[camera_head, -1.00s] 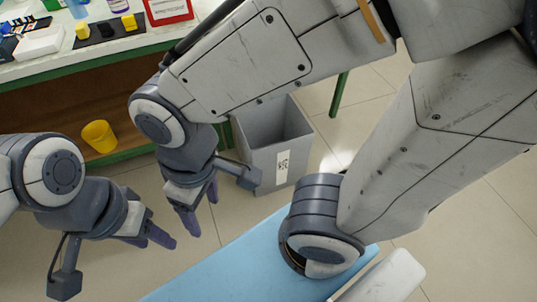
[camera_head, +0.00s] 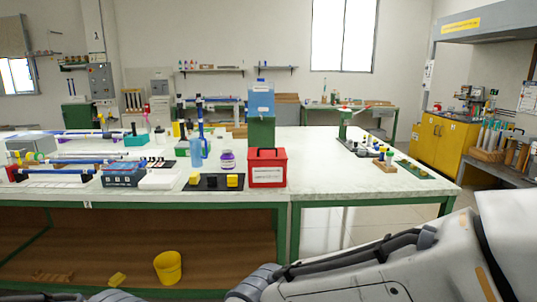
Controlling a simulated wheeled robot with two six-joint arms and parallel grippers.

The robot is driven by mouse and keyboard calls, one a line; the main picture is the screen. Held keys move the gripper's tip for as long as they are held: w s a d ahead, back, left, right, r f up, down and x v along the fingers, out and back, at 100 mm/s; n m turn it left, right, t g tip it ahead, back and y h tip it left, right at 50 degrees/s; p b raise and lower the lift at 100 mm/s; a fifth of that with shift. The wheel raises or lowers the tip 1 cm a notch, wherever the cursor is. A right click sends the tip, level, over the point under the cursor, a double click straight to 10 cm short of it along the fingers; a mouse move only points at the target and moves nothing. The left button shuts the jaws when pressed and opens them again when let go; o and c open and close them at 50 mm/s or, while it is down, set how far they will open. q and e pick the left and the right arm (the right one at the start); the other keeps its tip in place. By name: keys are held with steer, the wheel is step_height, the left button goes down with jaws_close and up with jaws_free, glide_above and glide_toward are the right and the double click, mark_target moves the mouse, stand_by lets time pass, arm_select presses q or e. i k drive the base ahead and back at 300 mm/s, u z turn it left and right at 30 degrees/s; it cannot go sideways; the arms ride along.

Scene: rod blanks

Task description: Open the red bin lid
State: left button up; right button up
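The red bin (camera_head: 267,174) stands on the white-topped bench near its front edge, at the middle of the view. It has a white label on its front and a black handle on top. Its lid (camera_head: 266,155) looks shut. Neither of my grippers shows. Parts of my arms are at the bottom edge, well below and in front of the bin, and their ends are cut off by the frame.
A black mat (camera_head: 213,182) with black and yellow blocks lies left of the bin. A purple-lidded jar (camera_head: 227,160) and a blue bottle (camera_head: 195,153) stand behind the mat. A green box (camera_head: 262,132) is behind the bin.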

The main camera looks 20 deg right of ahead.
mark_target(254, 153)
steer(key=z, duration=0.4)
steer(key=i, duration=1.25)
steer(key=u, duration=0.35)
